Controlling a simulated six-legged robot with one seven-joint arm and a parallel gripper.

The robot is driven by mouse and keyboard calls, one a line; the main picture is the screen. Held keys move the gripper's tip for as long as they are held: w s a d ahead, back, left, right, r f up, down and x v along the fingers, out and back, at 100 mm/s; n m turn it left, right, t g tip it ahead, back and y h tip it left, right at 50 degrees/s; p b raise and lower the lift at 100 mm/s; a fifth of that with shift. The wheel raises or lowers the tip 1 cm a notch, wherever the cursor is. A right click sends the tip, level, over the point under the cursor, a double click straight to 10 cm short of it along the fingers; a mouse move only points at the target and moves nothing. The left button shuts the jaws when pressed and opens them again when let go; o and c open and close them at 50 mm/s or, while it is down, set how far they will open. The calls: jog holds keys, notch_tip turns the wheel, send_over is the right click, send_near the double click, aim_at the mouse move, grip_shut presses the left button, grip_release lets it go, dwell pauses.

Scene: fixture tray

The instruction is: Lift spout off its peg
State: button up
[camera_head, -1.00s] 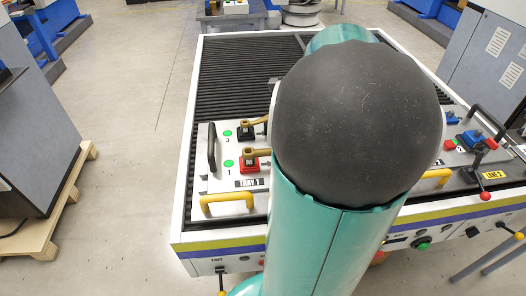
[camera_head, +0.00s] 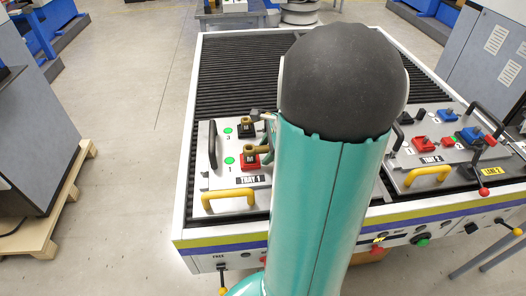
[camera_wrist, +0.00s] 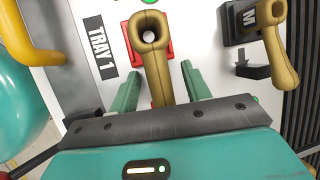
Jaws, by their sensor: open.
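In the wrist view, a brass spout (camera_wrist: 150,45) stands on a red base, its round open end toward the camera and its arm running down between my fingers. My gripper (camera_wrist: 160,72) is open, with one green finger on each side of that arm and gaps visible. The spout's lower part is hidden by my gripper body. A second brass spout (camera_wrist: 278,60) sits on a black base marked M at upper right. In the head view, the red-base spout (camera_head: 256,150) and black-base spout (camera_head: 247,121) are on tray 1 (camera_head: 222,185), partly hidden by my arm.
Tray 1 has a black handle (camera_head: 212,145) and a yellow handle (camera_head: 228,199). Tray 2 (camera_head: 400,182), with red and blue parts, lies to the right. A dark ribbed surface (camera_head: 235,75) behind tray 1 is clear.

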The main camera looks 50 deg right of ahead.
grip_shut()
jog(key=shift+r, duration=0.2)
